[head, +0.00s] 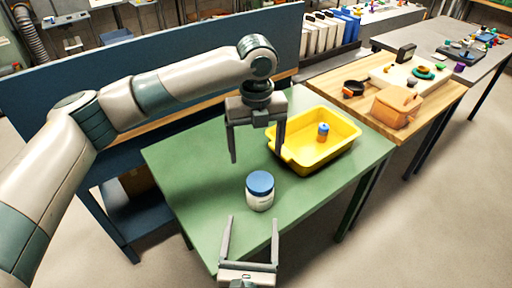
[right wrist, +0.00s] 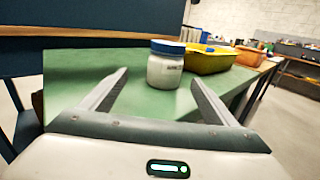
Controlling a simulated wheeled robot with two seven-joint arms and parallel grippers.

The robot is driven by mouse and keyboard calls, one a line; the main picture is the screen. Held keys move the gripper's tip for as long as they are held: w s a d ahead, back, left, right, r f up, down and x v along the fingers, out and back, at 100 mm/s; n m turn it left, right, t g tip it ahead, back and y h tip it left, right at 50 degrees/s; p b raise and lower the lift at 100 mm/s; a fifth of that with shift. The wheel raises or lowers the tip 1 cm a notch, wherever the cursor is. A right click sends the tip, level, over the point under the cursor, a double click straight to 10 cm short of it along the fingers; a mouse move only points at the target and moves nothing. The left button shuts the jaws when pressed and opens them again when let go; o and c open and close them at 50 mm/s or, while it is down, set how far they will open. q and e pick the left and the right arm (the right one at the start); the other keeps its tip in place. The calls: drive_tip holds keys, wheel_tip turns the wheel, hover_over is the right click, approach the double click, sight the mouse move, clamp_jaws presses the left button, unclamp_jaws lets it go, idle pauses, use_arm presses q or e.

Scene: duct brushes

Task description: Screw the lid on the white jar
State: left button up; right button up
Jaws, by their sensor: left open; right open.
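The white jar (head: 260,199) stands upright on the green table, and the blue lid (head: 260,182) sits on its top. How tightly the lid is seated I cannot tell. In the right wrist view the jar (right wrist: 164,71) with its blue lid (right wrist: 168,46) stands ahead, beyond the fingertips. My left gripper (head: 257,157) is open and empty, fingers pointing down, above and behind the jar. My right gripper (head: 252,222) is open and empty at the table's near edge, its fingers pointing towards the jar; it also shows in the right wrist view (right wrist: 157,80).
A yellow tray (head: 290,160) holding a small blue-and-orange bottle (head: 323,132) stands right of the left gripper. The green table (head: 190,170) is bare left of the jar. A blue panel (head: 60,90) stands behind.

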drive_tip(key=shift+s+a+b, duration=0.2)
drive_tip(key=shift+s+b, duration=0.1)
drive_tip(key=shift+s, duration=2.25)
